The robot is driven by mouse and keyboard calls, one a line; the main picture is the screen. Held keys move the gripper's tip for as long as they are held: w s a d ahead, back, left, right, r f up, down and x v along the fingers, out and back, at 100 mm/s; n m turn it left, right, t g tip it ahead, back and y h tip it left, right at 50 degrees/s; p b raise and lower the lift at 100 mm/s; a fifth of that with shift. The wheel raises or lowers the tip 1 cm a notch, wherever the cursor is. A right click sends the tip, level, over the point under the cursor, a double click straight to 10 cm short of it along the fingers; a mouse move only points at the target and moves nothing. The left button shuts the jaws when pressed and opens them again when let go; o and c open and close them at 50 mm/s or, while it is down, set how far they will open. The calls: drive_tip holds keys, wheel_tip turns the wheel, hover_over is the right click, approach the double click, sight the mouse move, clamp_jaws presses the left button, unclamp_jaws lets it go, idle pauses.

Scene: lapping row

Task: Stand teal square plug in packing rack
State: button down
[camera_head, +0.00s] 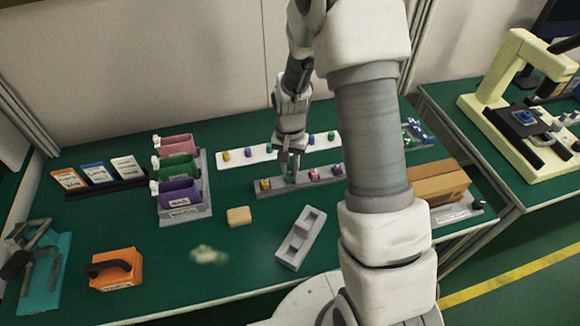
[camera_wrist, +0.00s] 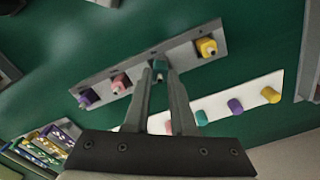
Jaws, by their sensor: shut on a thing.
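My gripper (camera_head: 289,166) reaches down over a long grey rack (camera_head: 325,181) near the middle of the table. In the wrist view its fingertips (camera_wrist: 160,74) are shut on a teal plug (camera_wrist: 159,65), which is mostly hidden between them. The plug is in line with the row on the grey rack (camera_wrist: 183,56), between a pink plug (camera_wrist: 121,83) and a yellow plug (camera_wrist: 207,46). I cannot tell whether it is seated in the rack or just above it. A purple plug (camera_wrist: 87,98) stands at the rack's far end.
A white strip (camera_head: 287,148) behind carries several coloured plugs, including another teal one (camera_wrist: 201,117). In front lie a grey compartment tray (camera_head: 300,238) and a tan block (camera_head: 239,216). Coloured bins (camera_head: 180,192) stand left; a cardboard box (camera_head: 438,183) is right.

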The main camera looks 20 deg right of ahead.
drive_tip(key=shift+f, duration=0.4)
drive_tip(key=shift+r, duration=0.1)
drive_tip(key=shift+r, duration=0.35)
drive_tip(key=shift+f+b, duration=0.5)
idle(1.6)
drive_tip(key=shift+r, duration=0.25)
drive_tip(key=shift+r+p, duration=0.2)
drive_tip(key=shift+p, duration=0.1)
idle(1.6)
drive_tip(key=shift+f+b, duration=0.4)
drive_tip(key=shift+b, duration=0.05)
